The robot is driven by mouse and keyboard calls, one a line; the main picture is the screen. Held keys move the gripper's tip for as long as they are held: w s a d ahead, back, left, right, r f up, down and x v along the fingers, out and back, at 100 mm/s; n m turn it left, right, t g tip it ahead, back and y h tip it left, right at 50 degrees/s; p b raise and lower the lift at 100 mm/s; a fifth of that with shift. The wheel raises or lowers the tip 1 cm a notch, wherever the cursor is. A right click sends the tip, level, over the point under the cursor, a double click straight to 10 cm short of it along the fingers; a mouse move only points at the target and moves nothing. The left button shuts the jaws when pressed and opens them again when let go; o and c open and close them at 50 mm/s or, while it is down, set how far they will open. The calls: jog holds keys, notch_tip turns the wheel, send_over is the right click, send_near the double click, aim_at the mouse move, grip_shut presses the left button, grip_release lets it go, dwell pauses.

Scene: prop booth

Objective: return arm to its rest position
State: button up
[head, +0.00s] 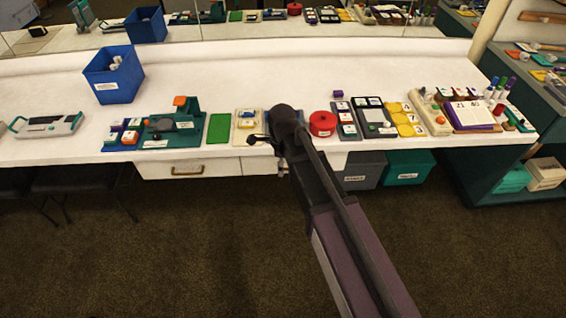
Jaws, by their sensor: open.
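My arm reaches up from the lower right of the head view to the front edge of a long white counter (60,110). My gripper (252,139) shows small and dark at the arm's end, pointing left. It is open, and nothing shows between its fingers. My arm's end hides part of a blue item just right of that board.
Left are a blue bin (115,82), a teal device (187,125) and a green mat (218,129). Right are a red round tin (322,123), trays and an open calendar book (472,115). Below are a drawer (187,170) and storage bins (405,167). Carpet in front is clear.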

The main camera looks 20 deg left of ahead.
jog(key=shift+d, duration=0.1)
dwell(0.6)
jog(key=d+r+n+p, duration=0.2)
jog(key=d+n, duration=0.5)
jog(key=d, duration=1.3)
jog(key=d+r+n+p, duration=0.3)
jog(key=d+n, duration=0.5)
jog(key=d, duration=1.2)
jog(key=shift+s+r+p, duration=0.3)
jog(key=shift+s, duration=0.15)
